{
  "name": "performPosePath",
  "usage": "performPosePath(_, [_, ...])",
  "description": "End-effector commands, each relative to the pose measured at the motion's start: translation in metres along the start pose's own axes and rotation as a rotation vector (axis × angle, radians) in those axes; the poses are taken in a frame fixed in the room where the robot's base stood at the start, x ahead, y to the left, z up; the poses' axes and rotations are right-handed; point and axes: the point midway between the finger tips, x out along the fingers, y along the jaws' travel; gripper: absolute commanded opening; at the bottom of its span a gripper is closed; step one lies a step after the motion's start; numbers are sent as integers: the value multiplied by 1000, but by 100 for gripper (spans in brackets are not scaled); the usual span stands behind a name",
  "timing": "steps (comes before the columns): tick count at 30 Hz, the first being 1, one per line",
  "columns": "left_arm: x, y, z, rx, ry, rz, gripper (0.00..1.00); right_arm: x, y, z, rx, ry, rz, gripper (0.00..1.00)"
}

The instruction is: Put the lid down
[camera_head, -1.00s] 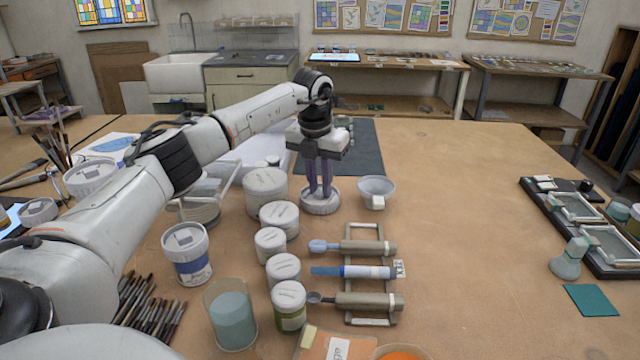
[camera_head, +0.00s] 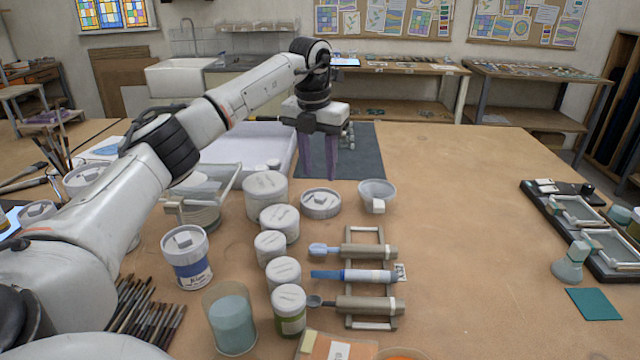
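The pale round lid (camera_head: 321,205) lies flat on the table, between the white jars and the small pale funnel-shaped bowl (camera_head: 377,194). My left gripper (camera_head: 318,172) is above and behind the lid, clear of it. Its two purple fingers point down and stand apart with nothing between them. My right gripper is not in view.
Several lidded white jars (camera_head: 265,192) stand in a row left of the lid. A rack (camera_head: 366,318) with handled tools lies in front. A dark mat (camera_head: 358,160) lies behind. The table's right middle (camera_head: 465,200) is clear.

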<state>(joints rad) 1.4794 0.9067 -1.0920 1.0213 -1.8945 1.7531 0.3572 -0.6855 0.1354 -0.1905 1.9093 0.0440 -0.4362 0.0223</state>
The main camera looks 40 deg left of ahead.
Motion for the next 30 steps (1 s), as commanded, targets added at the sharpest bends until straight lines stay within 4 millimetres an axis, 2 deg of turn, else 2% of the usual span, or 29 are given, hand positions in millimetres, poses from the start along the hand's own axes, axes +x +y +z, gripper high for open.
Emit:
performPosePath(3, [-25, -1, 1, 1, -4, -1, 36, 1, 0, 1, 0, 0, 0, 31])
performPosePath(9, [-50, -1, 1, 1, -2, 0, 36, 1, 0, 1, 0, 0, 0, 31])
performPosePath(30, [-54, 0, 0, 1, 0, 0, 36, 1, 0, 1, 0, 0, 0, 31])
